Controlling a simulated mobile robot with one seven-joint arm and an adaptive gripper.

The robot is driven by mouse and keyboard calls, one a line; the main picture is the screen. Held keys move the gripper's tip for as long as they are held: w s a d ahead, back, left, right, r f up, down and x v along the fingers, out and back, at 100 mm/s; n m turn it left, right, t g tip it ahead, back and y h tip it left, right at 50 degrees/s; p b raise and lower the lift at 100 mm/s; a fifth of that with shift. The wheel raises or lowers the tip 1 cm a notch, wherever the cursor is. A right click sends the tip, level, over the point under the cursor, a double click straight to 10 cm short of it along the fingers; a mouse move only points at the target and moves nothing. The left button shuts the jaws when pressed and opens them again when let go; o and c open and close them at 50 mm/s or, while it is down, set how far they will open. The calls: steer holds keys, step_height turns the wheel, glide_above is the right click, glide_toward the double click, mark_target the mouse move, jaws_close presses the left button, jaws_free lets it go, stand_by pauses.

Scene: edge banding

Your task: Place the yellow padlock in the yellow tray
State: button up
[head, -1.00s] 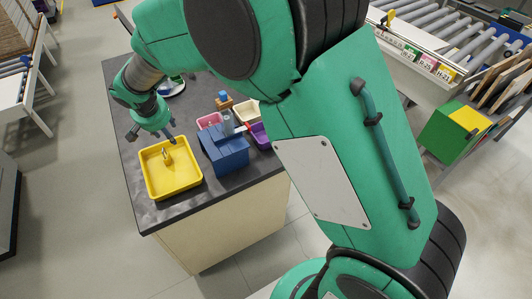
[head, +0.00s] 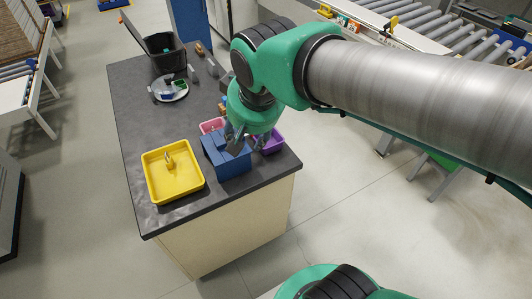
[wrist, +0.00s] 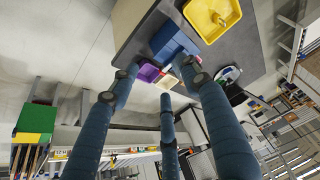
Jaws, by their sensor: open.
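The yellow tray (head: 152,186) sits on the dark tabletop near its front left part. A small yellowish object with a greyish part, which looks like the yellow padlock (head: 169,161), is inside the tray. Both show at the top of the wrist view, the tray (wrist: 203,22) and the padlock (wrist: 221,19). My gripper (head: 249,143) is open, right of the tray, over or beside the blue box and the small bins. Its fingers are spread, and I see nothing held between them in the wrist view (wrist: 160,88).
A blue box (head: 230,165) stands right of the tray, with a pink bin (head: 208,126) and a purple bin (head: 272,142) by it. A black bin (head: 163,60) and a round plate (head: 171,91) with items are at the back. The table's left middle is clear.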

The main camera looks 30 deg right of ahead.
steer(key=s+d+n, duration=0.1)
steer(key=s, duration=0.8)
steer(key=shift+s+f, duration=0.2)
steer(key=shift+f, duration=0.1)
stand_by(0.7)
